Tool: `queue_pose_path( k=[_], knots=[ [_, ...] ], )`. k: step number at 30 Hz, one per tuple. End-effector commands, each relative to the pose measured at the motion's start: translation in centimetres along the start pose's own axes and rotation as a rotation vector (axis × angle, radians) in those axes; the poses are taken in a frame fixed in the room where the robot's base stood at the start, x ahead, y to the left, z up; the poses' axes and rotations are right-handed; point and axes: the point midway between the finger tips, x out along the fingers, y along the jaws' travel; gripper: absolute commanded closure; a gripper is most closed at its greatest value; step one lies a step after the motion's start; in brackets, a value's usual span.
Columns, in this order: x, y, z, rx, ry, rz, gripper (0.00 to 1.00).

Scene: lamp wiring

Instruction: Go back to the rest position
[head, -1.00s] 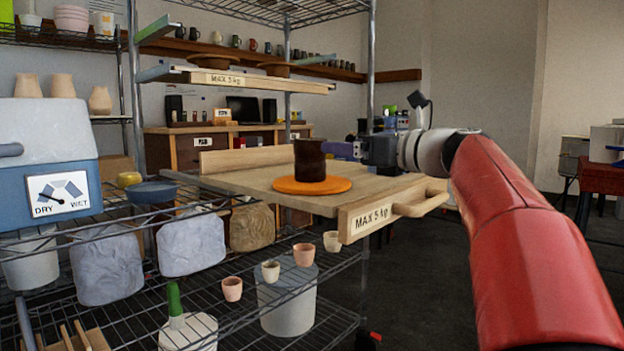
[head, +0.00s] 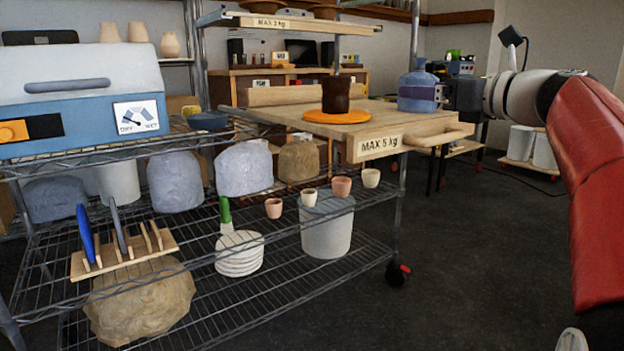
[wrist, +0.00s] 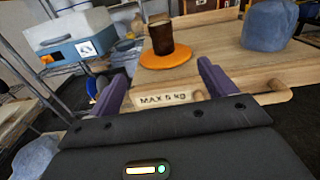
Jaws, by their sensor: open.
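My gripper shows in the wrist view (wrist: 160,88) with its two purple fingers spread apart and nothing between them. In the head view my red and white arm reaches up along the right side, and the dark gripper (head: 460,97) is at its far end, to the right of the pulled-out wooden shelf board. A dark brown cup (head: 336,95) stands upright on an orange disc (head: 337,117) on that board. The cup (wrist: 162,37) and the disc (wrist: 166,58) also show beyond the fingers in the wrist view, apart from them.
The board (head: 385,127), labelled MAX 5 kg, sticks out of a wire rack with a handle (head: 440,135) at its front. A blue box with a dial (head: 85,95) is at left. Small cups and clay bags fill lower shelves.

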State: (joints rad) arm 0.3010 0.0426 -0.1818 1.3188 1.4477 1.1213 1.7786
Motion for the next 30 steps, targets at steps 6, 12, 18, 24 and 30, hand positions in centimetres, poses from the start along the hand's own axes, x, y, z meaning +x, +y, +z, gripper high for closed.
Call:
queue_pose_path(
  k=[6, 12, 18, 24, 30],
  knots=[
    [-0.2, 2.5, -1.9, -0.160, 0.098, 0.014, 0.17],
    [-1.0, 5.7, -5.0, -0.388, 0.231, 0.056, 0.17],
    [-3.1, 10.5, -10.0, -0.749, 0.414, 0.180, 0.17],
    [-8.8, 17.6, -18.5, -1.384, 0.639, 0.528, 0.17],
    [-16.1, 21.8, -26.7, -2.025, 0.734, 1.044, 0.17]
  ],
)
